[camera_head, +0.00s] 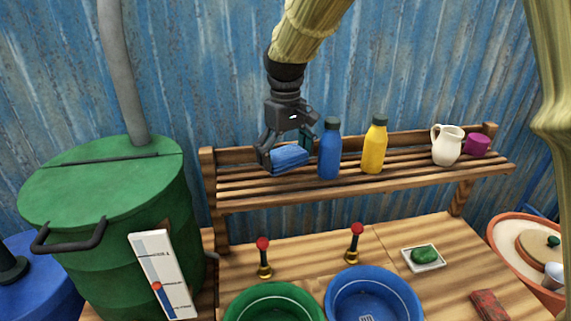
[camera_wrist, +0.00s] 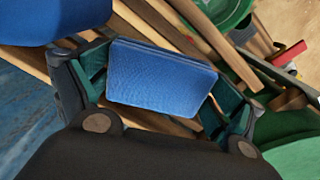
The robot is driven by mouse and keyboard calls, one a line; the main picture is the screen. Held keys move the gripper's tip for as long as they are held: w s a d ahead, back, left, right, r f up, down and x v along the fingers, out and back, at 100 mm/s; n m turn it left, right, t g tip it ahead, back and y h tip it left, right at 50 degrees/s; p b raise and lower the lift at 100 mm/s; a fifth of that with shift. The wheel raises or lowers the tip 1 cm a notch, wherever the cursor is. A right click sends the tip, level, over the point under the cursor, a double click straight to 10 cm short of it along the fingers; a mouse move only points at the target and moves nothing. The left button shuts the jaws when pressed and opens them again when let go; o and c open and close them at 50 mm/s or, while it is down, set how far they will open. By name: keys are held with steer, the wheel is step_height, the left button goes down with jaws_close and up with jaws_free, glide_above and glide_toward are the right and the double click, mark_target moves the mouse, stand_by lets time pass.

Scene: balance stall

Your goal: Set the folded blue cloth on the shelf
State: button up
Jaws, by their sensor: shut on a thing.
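The folded blue cloth (camera_head: 290,159) is at the left end of the slatted wooden shelf (camera_head: 240,179), left of the blue bottle. My gripper (camera_head: 286,152) comes down from above and is shut on the cloth. In the wrist view the cloth (camera_wrist: 160,78) lies between the two fingers of my gripper (camera_wrist: 162,95), with shelf slats beneath it. I cannot tell whether the cloth's underside touches the slats or hangs just above them.
A blue bottle (camera_head: 330,150) stands close right of the cloth. A yellow bottle (camera_head: 375,146), cream jug (camera_head: 447,145) and purple cup (camera_head: 477,145) stand farther right on the shelf. A green drum (camera_head: 120,220) is at left. Green (camera_head: 235,311) and blue (camera_head: 331,299) basins sit below.

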mark_target(285, 167)
step_height(285, 167, down, 3)
steer(key=shift+s+r+p, duration=0.1)
steer(key=shift+r+p, duration=0.1)
steer(key=shift+p, duration=0.45)
steer(key=shift+f, duration=0.45)
steer(key=o, duration=0.7)
steer(key=shift+f, duration=0.1)
step_height(285, 167, up, 12)
steer(key=b, duration=0.3)
steer(key=shift+r, duration=0.2)
steer(key=shift+r, duration=0.1)
